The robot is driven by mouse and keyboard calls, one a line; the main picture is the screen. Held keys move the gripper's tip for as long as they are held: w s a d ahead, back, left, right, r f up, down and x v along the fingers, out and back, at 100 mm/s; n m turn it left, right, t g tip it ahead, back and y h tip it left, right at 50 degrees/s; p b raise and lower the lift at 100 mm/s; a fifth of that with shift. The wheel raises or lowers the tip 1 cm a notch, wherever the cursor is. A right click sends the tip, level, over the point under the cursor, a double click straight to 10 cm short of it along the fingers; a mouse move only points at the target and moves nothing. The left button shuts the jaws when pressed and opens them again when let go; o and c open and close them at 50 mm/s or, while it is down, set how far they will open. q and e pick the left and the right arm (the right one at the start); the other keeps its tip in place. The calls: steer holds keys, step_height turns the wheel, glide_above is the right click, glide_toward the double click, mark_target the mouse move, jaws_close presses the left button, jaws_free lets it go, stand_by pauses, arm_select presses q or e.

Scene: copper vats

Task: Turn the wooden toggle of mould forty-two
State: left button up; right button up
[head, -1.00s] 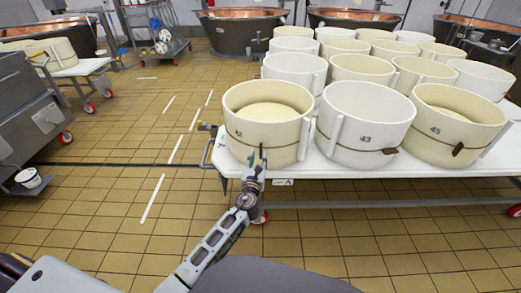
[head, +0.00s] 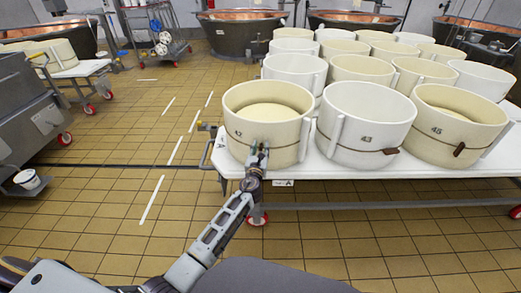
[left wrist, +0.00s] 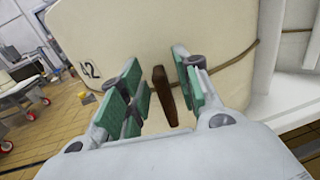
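Mould forty-two (head: 285,121) is the cream round mould at the front left corner of the white table. Its number and side fill much of the left wrist view (left wrist: 130,35). A cord runs around it, with the brown wooden toggle (left wrist: 164,96) hanging nearly upright, slightly tilted, on the wall. My left gripper (head: 258,150) is at the front of this mould. In the left wrist view its green-padded fingers (left wrist: 160,92) stand open on both sides of the toggle, with gaps showing. My right gripper is not in view.
Mould forty-three (head: 362,122) and mould forty-five (head: 450,125) stand to the right on the white table (head: 345,181). More moulds stand behind them. Tiled floor (head: 95,200) is free left of the table.

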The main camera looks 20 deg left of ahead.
arm_select(q)
steer(key=shift+c, duration=0.7)
jaws_close()
